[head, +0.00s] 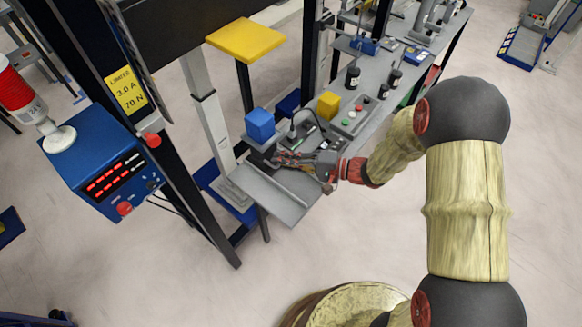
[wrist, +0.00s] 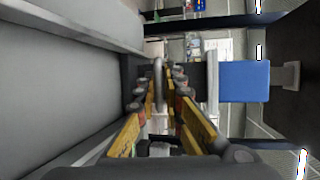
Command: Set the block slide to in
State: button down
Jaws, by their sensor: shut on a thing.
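The block slide shows as a blue block (head: 259,125) above a dark base at the near left end of the grey bench. The blue block also shows right of centre in the sideways wrist view (wrist: 245,81). My gripper (head: 275,159) reaches in from the right, just below the blue block. In the wrist view my gripper (wrist: 162,88) has its fingers closed around a thin grey handle (wrist: 158,72) in front of the dark base. The fingers partly hide the handle, and its join to the slide is hard to make out.
A bare grey bench end (head: 275,200) lies below my gripper. A yellow block (head: 328,105) and a button box (head: 353,117) stand farther along the bench. A grey post (head: 208,125) and a blue power unit (head: 105,165) stand to the left.

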jog(key=shift+f, duration=0.25)
jog(key=c, duration=2.1)
grip_release()
jog(key=shift+w+a, duration=0.1)
jog(key=shift+a, duration=0.05)
jog(key=shift+c, duration=0.2)
jog(key=shift+o, duration=0.8)
jog(key=shift+r, duration=0.1)
jog(key=v, duration=1.2)
